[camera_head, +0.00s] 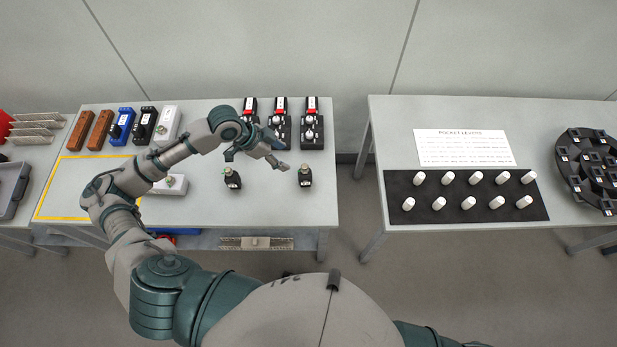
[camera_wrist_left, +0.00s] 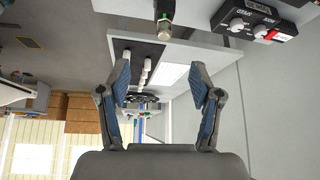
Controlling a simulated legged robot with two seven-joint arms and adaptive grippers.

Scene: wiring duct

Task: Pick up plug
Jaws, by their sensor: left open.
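Two small black plugs with metal tips stand on the left table, the left plug (camera_head: 232,180) and the right plug (camera_head: 304,177). My left gripper (camera_head: 280,155) is above the table, between and a little behind the two plugs in the head view. In the left wrist view the gripper (camera_wrist_left: 160,80) has its two fingers spread with nothing between them. One dark plug with a metal end (camera_wrist_left: 165,30) shows at the top of that view, beyond the fingertips; I cannot tell surely which one. My right gripper is out of view.
Black units with red parts (camera_head: 311,135) stand at the back right of the left table (camera_head: 270,210). Several coloured blocks (camera_head: 122,127) and a white box (camera_head: 172,184) are further left. The right table (camera_head: 380,130) holds a black mat (camera_head: 470,188) with several white cylinders.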

